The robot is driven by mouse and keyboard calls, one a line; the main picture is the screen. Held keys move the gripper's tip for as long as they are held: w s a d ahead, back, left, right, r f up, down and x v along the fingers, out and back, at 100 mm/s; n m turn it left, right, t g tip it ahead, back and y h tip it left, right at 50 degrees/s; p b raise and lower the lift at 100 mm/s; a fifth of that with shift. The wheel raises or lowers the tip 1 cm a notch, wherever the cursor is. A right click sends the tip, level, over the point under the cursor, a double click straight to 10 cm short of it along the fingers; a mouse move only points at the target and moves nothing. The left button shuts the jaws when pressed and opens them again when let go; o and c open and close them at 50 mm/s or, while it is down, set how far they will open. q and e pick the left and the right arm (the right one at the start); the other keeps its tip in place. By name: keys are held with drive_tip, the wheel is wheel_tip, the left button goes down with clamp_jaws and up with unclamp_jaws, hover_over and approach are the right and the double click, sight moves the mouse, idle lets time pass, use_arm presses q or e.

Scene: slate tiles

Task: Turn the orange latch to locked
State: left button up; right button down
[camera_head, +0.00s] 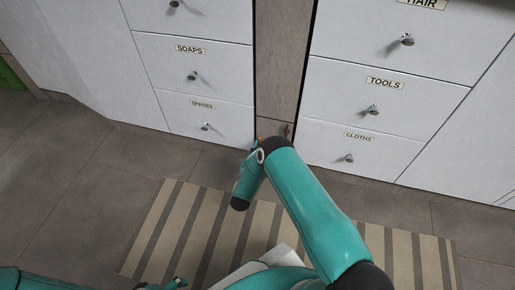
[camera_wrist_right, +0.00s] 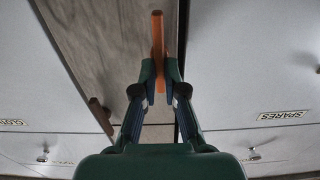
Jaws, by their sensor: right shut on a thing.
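The orange latch (camera_wrist_right: 157,38) is a narrow bar at the edge of the wood panel, and its length runs up and down in the right wrist view. My right gripper (camera_wrist_right: 160,82) is shut on the latch, with a finger on either side. In the head view only a small orange spot of the latch (camera_head: 260,138) shows, at the foot of the wood panel. My right wrist and forearm hide most of the right gripper there. Part of what looks like my left gripper (camera_head: 175,284) is at the bottom edge; its fingers are unclear.
The wood panel (camera_head: 280,75) stands between white drawer fronts labelled SPARES (camera_head: 203,105) and CLOTHS (camera_head: 359,137), with protruding knobs. A brown peg (camera_wrist_right: 100,115) sticks out of the panel near the latch. A striped rug (camera_head: 165,225) lies on the tiled floor.

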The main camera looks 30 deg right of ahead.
drive_tip(key=shift+m, duration=0.3)
drive_tip(key=m+p, duration=0.1)
drive_tip(key=m, duration=0.4)
drive_tip(key=d+f+m+p, duration=0.1)
drive_tip(key=m, duration=0.5)
drive_tip(key=s+m+p, duration=0.1)
drive_tip(key=m, duration=0.5)
drive_tip(key=shift+s+d+f, duration=0.1)
drive_tip(key=shift+d+f, duration=0.05)
drive_tip(key=shift+d, duration=0.05)
drive_tip(key=shift+m, duration=0.3)
drive_tip(key=c, duration=1.2)
unclamp_jaws()
drive_tip(key=shift+f, duration=0.1)
drive_tip(key=shift+c, duration=0.2)
drive_tip(key=shift+a, duration=0.15)
